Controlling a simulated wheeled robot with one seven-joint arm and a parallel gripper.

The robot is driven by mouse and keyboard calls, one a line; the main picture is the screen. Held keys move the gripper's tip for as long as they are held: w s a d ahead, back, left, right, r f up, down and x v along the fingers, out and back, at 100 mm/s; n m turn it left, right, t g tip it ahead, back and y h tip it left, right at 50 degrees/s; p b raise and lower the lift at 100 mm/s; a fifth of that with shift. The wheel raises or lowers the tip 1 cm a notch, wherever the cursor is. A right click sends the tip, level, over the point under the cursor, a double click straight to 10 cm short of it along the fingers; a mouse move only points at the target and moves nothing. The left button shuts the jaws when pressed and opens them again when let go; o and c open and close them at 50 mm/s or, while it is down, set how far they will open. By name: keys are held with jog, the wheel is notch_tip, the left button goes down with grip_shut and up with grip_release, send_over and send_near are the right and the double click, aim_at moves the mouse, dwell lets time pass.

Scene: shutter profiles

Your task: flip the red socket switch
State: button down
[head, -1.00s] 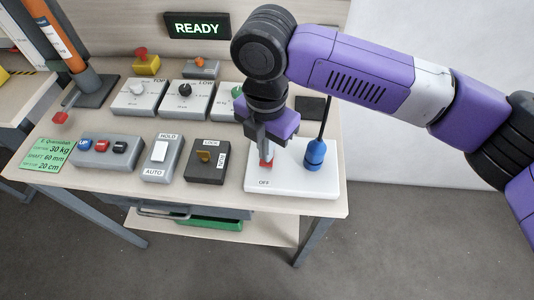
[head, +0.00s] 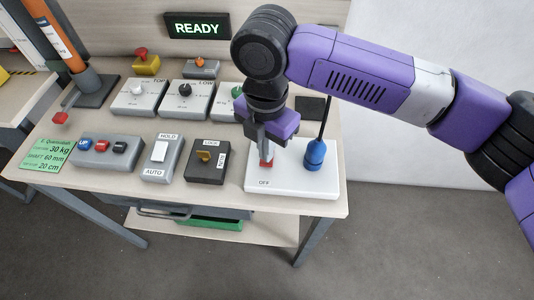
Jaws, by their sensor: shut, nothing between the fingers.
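The red socket switch (head: 266,163) is on the white socket strip (head: 300,185) at the front right of the table. An "OFF" label shows on the strip just in front of the switch. My gripper (head: 266,150) points down over the switch, shut and empty. Its fingertips are at the switch and hide the back part of it; I cannot tell whether they touch or press it. Which way the switch is tilted is not clear. A blue plug (head: 315,155) with a black cable stands in the strip, right of the gripper.
A dark box with a yellow lock knob (head: 206,160) sits close left of the strip. A HOLD/AUTO switch box (head: 163,158) and a button box (head: 104,151) stand further left. Dial boxes (head: 185,99) stand behind. A sign (head: 197,28) reads "READY".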

jog(key=shift+f+b, duration=0.4)
jog(key=shift+f, duration=0.6)
dwell(0.8)
jog(key=shift+r, duration=0.1)
jog(key=shift+r+p, duration=3.2)
jog(key=shift+r, duration=0.3)
jog(key=shift+f, duration=0.1)
